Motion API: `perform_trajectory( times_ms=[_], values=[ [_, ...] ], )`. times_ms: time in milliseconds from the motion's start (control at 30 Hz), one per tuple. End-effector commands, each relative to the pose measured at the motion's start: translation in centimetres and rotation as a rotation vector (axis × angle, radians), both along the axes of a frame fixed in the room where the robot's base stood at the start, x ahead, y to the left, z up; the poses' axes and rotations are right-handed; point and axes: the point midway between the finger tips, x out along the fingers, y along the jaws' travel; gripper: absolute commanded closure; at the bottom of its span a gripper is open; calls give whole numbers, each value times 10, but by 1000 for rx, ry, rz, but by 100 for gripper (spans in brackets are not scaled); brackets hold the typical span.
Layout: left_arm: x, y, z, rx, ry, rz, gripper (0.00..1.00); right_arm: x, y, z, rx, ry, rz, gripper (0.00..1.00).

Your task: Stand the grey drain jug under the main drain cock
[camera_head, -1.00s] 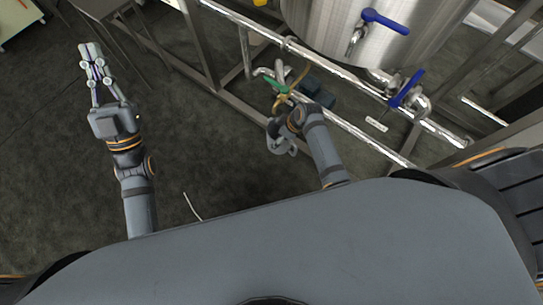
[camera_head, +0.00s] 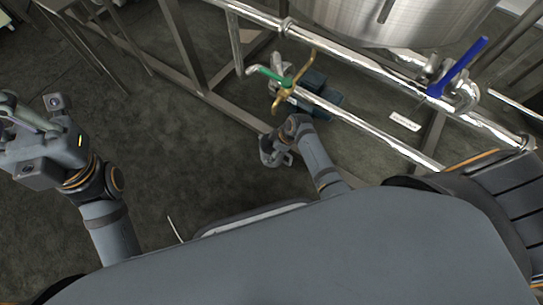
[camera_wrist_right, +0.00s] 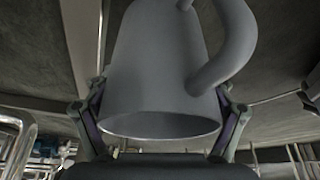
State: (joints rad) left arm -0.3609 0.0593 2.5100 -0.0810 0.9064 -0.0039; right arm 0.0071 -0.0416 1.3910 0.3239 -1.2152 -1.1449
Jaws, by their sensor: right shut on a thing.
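The grey drain jug (camera_wrist_right: 160,75) fills the middle of the right wrist view, its loop handle at the right. My right gripper (camera_wrist_right: 158,118) is shut on it, one finger on each side. I cannot tell whether the wide end nearest the camera is its mouth or its base. In the head view my right arm reaches towards the pipework, and the jug cannot be made out clearly. A green-levered cock (camera_head: 269,75) with a brass-coloured fitting sits on the pipe beyond it. My left gripper (camera_head: 22,115) is partly cut off at the left edge.
A steel tank (camera_head: 385,20) stands at the back. A blue-levered valve (camera_head: 455,70) is right of the green one. A long steel pipe (camera_head: 370,132) crosses low ahead, with frame legs (camera_head: 185,45) to its left. Floor (camera_head: 185,160) between my arms is mostly clear.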

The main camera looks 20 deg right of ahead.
Motion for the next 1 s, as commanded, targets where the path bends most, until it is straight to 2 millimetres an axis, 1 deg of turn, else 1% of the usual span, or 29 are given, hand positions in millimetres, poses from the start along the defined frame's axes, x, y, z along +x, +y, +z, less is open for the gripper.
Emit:
perform_trajectory(
  times_ms=[67,133,300,367,400,533,667,700,800,1000],
  values=[
    [0,0,0,1,0,1,100,1,0,0,0,-2,-1,53],
    [0,-1,-6,3,0,2,100,1,0,-7,0,-1,0,53],
    [1,-3,-30,14,3,8,100,0,0,-38,0,0,-1,53],
    [2,-3,-31,17,7,11,100,1,0,-40,1,-1,-1,53],
    [3,-3,-30,17,10,11,100,1,0,-38,0,-2,-1,59],
    [2,-3,-27,17,8,11,100,0,0,-36,0,-2,-1,59],
    [1,-3,-28,17,6,10,100,0,0,-39,1,-1,-1,59],
    [1,-3,-28,17,6,10,100,0,0,-38,0,-1,0,13],
    [2,-3,-28,17,7,11,100,0,0,-38,0,-1,0,0],
    [2,-3,-28,17,7,11,100,0,0,-38,0,-1,0,0]
  ],
)
